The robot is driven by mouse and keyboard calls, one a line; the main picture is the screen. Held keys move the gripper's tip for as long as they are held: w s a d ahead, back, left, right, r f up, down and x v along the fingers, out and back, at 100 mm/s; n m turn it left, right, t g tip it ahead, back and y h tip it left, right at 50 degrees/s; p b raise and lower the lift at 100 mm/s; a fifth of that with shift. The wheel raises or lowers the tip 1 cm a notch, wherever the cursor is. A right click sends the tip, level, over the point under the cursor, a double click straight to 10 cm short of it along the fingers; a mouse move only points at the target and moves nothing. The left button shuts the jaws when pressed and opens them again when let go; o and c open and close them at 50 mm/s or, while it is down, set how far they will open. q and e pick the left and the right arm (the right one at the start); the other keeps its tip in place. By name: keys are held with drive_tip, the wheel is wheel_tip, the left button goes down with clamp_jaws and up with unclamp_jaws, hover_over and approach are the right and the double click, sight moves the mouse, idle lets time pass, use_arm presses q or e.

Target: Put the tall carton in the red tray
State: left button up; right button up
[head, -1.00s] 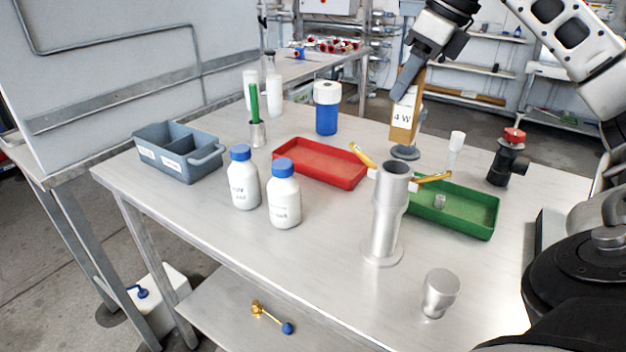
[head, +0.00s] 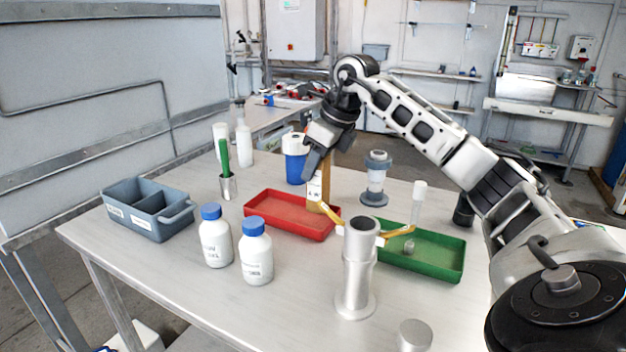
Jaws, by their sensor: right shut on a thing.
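The tall carton (head: 314,190), tan with a white label, is upright in the jaws of my right gripper (head: 319,158), which is shut on its upper part. The carton is at the right end of the red tray (head: 268,222), in front of or over its back right part. I cannot tell whether its base touches the tray floor. The rest of the red tray looks empty. My left gripper is not in view.
A steel cylinder (head: 357,275) with yellow handles stands close to the tray's right front. A green tray (head: 440,262) lies to the right. Two white bottles (head: 215,245) stand in front, a blue jar (head: 295,165) behind, and a grey caddy (head: 150,222) at left.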

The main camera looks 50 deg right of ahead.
sight(313, 181)
drive_tip(key=shift+s+x, duration=0.2)
drive_tip(key=shift+x, duration=0.75)
drive_tip(key=shift+s+x, duration=0.15)
drive_tip(key=shift+x, duration=0.8)
drive_tip(key=shift+d+f, duration=0.1)
drive_tip(key=shift+f, duration=0.1)
drive_tip(key=shift+f+b, duration=0.15)
drive_tip(key=shift+b, duration=0.2)
drive_tip(key=o, duration=1)
drive_tip(key=p+v, duration=0.2)
drive_tip(key=v, duration=1)
drive_tip(key=shift+s, duration=0.1)
